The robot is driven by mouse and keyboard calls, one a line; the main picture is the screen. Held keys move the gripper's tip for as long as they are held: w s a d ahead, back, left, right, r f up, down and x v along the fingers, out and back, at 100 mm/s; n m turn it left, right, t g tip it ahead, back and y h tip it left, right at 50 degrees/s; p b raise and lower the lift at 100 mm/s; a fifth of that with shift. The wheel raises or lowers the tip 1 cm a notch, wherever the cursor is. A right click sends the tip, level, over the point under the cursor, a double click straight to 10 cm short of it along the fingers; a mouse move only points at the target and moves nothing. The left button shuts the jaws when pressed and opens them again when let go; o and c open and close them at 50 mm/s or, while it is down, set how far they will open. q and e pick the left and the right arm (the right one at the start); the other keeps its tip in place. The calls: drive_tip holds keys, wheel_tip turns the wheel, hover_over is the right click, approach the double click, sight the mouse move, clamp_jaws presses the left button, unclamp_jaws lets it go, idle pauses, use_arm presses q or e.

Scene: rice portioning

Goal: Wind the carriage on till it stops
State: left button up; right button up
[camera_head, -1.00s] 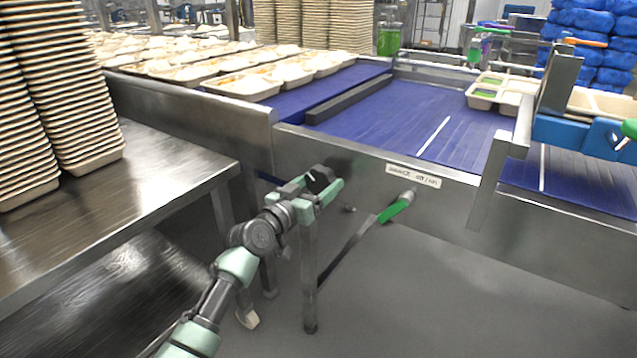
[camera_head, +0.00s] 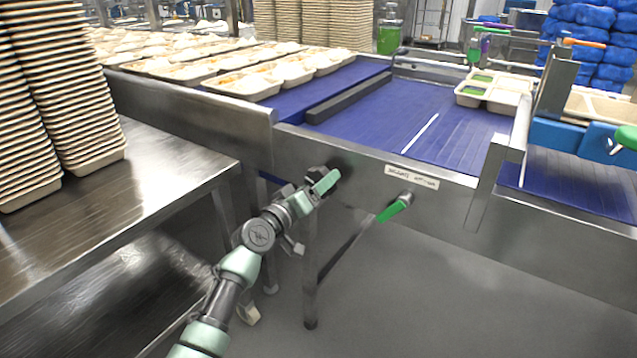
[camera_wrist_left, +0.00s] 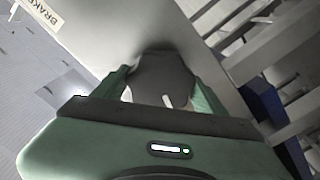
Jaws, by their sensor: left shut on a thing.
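My left gripper (camera_head: 326,183) is at the front steel wall of the conveyor, left of the white label. It is shut on a dark round knob (camera_wrist_left: 160,78), which shows between the green fingers in the left wrist view. A pale mark is on the knob's face. In the head view the gripper mostly hides the knob. What seems to be the carriage, a grey upright plate with blue blocks (camera_head: 572,136), stands over the blue belt (camera_head: 385,108) at the right. A compartment tray (camera_head: 497,95) sits on the belt left of it. My right gripper is not in view.
A green-handled lever (camera_head: 395,208) sticks out of the wall right of my gripper, below the label (camera_head: 411,177). A steel table (camera_head: 165,170) with tall tray stacks (camera_head: 85,110) stands at the left. Filled trays (camera_head: 243,86) line the far belt. The floor in front is clear.

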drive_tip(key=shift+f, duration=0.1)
use_arm(q)
drive_tip(key=shift+n, duration=0.3)
drive_tip(key=shift+n+p, duration=0.6)
drive_tip(key=shift+n, duration=0.8)
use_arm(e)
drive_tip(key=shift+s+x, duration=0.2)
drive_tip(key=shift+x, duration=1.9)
use_arm(q)
drive_tip(key=shift+f, duration=0.1)
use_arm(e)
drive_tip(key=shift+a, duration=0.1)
use_arm(q)
drive_tip(key=o, duration=1.4)
